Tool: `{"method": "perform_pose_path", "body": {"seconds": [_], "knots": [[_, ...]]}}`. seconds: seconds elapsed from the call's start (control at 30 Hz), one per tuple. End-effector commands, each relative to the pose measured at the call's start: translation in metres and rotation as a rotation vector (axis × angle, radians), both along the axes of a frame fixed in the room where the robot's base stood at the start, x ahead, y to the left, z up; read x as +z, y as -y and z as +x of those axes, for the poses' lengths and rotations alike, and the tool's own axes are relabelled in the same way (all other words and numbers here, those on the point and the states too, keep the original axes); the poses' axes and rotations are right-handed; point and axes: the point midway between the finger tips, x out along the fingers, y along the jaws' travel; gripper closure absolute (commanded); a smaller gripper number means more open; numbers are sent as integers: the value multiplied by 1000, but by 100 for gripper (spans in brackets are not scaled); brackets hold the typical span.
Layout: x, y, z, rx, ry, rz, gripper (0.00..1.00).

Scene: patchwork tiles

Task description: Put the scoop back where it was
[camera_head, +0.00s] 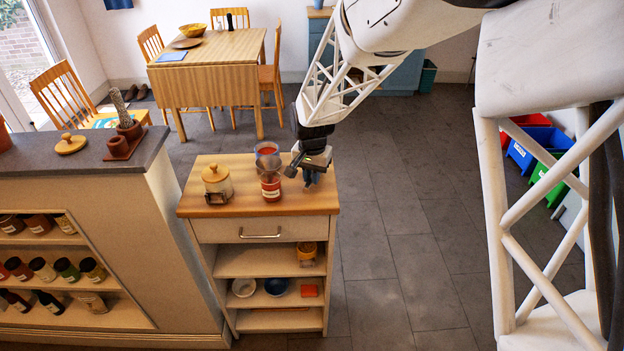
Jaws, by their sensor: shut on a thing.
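My gripper (311,181) is low over the right part of a wooden-topped cabinet. It is shut on a small dark thing, which looks like the scoop (293,166) and sticks out to the left of the fingers. The fingers hide part of it, and its shape is hard to make out. Just left of it stands a clear jar (271,189) with red contents and a pale label. A second clear vessel (267,149) with red contents stands behind that jar. I cannot tell whether the scoop touches either of them.
A lidded pale jar (217,181) stands on the left of the cabinet top (240,207), with a small brown holder (216,199) at its front. Bowls (276,287) sit on a shelf below. A grey counter (70,157) is at left. Floor right of the cabinet is clear.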

Motion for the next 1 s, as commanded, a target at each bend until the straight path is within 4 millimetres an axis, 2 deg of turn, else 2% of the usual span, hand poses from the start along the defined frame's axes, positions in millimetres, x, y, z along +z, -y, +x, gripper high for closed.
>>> {"method": "perform_pose_path", "body": {"seconds": [0.17, 0.6, 0.63, 0.8, 1.0], "knots": [[-14, 0, 0, 0, -1, -1, 100], [-17, 0, 0, 0, 0, 0, 100], [-18, 0, 0, 0, 0, 0, 85], [-17, 0, 0, 0, 0, 0, 61], [-17, 0, 0, 0, 0, 0, 61]]}}
